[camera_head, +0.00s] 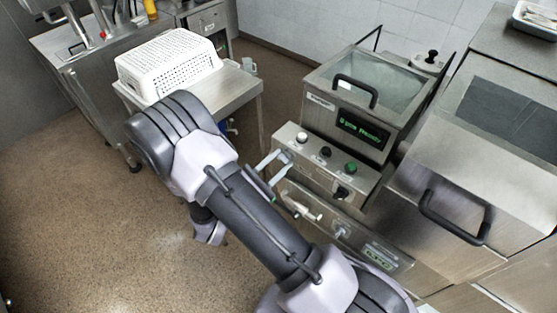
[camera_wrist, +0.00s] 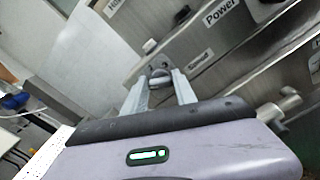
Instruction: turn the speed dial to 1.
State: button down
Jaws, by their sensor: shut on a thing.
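The speed dial (camera_wrist: 160,73) is a small dark-grey knob on the steel control panel, beside a label that reads "Speed" in the wrist view. My gripper (camera_wrist: 160,82) has its two light-grey fingers closed on either side of this dial. In the head view, my gripper (camera_head: 279,160) reaches the lower left part of the panel (camera_head: 312,171), and its fingers mostly cover the dial there. The dial's pointer and scale marks are too small or hidden to read, so I cannot tell its setting.
A white knob (camera_head: 302,137), a black knob (camera_head: 325,152) and a green knob (camera_head: 350,167) line the panel's top. A larger black dial (camera_head: 342,191) is at right. A white perforated basket (camera_head: 168,65) stands on a steel table at left.

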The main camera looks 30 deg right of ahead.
jog(key=c, duration=1)
grip_release()
jog(key=shift+a, duration=0.1)
jog(key=p+v, duration=0.1)
jog(key=v, duration=1.6)
jog(key=shift+s, duration=0.1)
